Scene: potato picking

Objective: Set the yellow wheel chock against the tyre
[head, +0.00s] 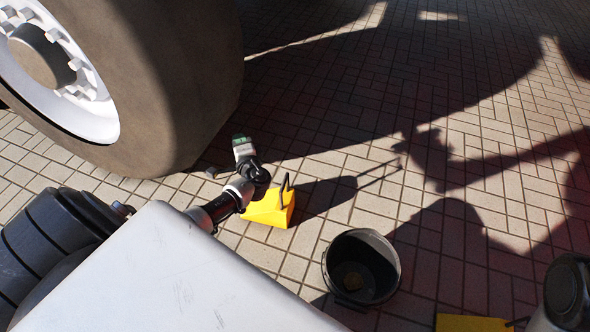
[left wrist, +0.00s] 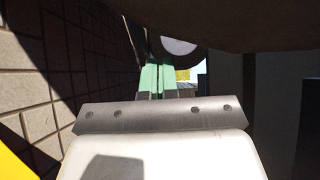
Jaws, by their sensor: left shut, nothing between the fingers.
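The yellow wheel chock (head: 268,208) with a black handle sits on the paving, right of the big brown tyre (head: 185,85) and apart from it. Part of it is hidden behind my left wrist. A yellow corner at the lower left of the left wrist view (left wrist: 10,166) looks like the same chock. My left gripper (head: 241,144) is beside the tyre, beyond the chock in the head view, and does not hold it. Its green fingertips (left wrist: 157,78) are together and empty in the left wrist view. The tyre's dark surface fills the top there. My right gripper does not show.
A black bucket (head: 361,267) stands right of the chock, with something dim inside. Another yellow object (head: 470,323) is cut off at the bottom edge. Paving to the right is clear and partly in shadow.

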